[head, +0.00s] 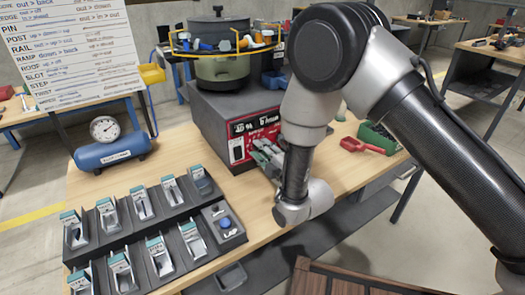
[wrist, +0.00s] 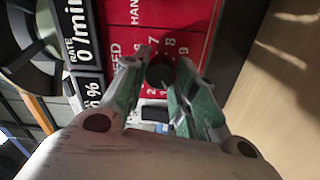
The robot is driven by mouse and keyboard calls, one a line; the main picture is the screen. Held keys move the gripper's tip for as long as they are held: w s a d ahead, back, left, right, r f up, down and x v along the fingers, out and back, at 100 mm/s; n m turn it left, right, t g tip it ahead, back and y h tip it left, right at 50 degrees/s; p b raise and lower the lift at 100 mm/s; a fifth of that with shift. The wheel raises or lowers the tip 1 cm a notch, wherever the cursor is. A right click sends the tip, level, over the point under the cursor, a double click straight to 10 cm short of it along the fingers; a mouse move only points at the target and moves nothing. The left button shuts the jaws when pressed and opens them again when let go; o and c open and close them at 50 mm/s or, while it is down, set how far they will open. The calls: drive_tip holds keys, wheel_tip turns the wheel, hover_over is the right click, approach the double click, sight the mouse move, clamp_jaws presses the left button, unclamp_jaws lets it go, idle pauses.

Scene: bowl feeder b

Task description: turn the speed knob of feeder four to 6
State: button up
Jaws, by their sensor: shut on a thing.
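The feeder's red control panel (head: 240,149) is on the front of a dark grey box (head: 216,106) below the bowl (head: 222,70). In the wrist view, the red panel (wrist: 130,14) carries a dial with numbers, among them 7, 8 and 9. The dark round speed knob (wrist: 160,74) sits between my fingertips. My gripper (wrist: 163,68), with green-grey fingers, is shut on the knob from both sides. It also shows at the panel in the head view (head: 266,158), where it hides the knob. I cannot tell which number the knob points to.
A black rack (head: 150,235) with several labelled bins stands at the front left of the table. A blue air tank with a gauge (head: 110,150) is behind it. A red scoop (head: 362,146) and a green bin (head: 378,137) lie right of the feeder.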

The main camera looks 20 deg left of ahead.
drive_tip(key=shift+f+m, duration=0.1)
drive_tip(key=shift+m, duration=16.7)
drive_tip(key=o, duration=1)
drive_tip(key=shift+o, duration=0.2)
drive_tip(key=shift+s+d, duration=0.1)
